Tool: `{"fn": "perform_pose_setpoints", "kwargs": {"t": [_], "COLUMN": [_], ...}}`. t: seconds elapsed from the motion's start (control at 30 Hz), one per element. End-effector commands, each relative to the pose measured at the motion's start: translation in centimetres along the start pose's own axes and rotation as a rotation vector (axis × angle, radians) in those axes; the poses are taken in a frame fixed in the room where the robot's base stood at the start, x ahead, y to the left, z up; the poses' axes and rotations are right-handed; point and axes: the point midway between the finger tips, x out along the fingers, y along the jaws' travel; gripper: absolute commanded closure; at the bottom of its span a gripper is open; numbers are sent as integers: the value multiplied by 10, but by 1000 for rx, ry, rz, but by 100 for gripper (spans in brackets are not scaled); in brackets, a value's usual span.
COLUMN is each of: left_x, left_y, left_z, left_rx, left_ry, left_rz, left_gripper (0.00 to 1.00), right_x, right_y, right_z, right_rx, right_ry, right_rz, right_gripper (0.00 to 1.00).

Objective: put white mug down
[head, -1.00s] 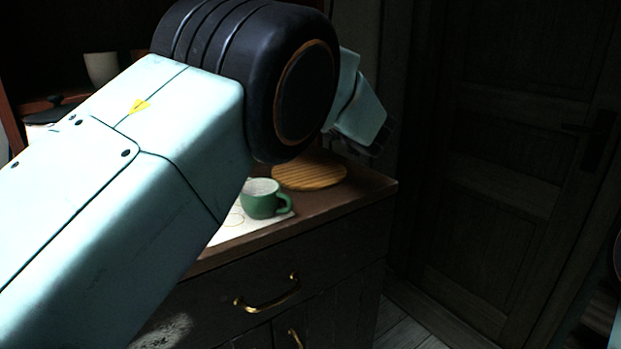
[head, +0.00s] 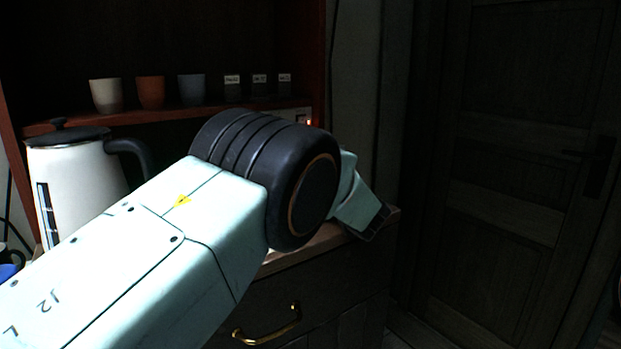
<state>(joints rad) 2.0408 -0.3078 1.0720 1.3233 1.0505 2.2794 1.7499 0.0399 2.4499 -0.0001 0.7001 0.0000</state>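No white mug that I can make out is in view. My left arm comes in from the left and crosses the middle of the head view. Past its black joint, a pale finger-like end with a dark tip (head: 370,214) shows over the right end of the wooden counter (head: 325,238). The arm hides the rest of my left gripper and anything it may hold, so its opening cannot be seen. My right gripper is not in view.
A white kettle (head: 80,180) stands at the left. A whitish cup (head: 106,95), an orange cup (head: 151,92) and a blue-grey cup (head: 191,89) stand on the shelf (head: 165,113) with small labelled jars (head: 259,87). A drawer handle (head: 267,327) sticks out below. A dark door (head: 510,180) is at the right.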

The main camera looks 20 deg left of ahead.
Motion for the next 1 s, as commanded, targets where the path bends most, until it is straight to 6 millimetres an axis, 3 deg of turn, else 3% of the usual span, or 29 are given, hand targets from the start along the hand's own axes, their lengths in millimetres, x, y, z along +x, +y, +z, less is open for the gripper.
{"fn": "perform_pose_setpoints", "kwargs": {"t": [0.27,0.3,0.53,1.0], "left_x": [0,0,0,0], "left_y": [0,0,0,0], "left_z": [0,-3,-2,1], "left_rx": [-2,0,0,0], "left_ry": [-3,1,0,1], "left_rz": [0,0,0,0], "left_gripper": [81,32,12,10], "right_x": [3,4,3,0], "right_y": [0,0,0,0], "right_z": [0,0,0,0], "right_rx": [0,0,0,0], "right_ry": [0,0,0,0], "right_rz": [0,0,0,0], "right_gripper": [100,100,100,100]}}
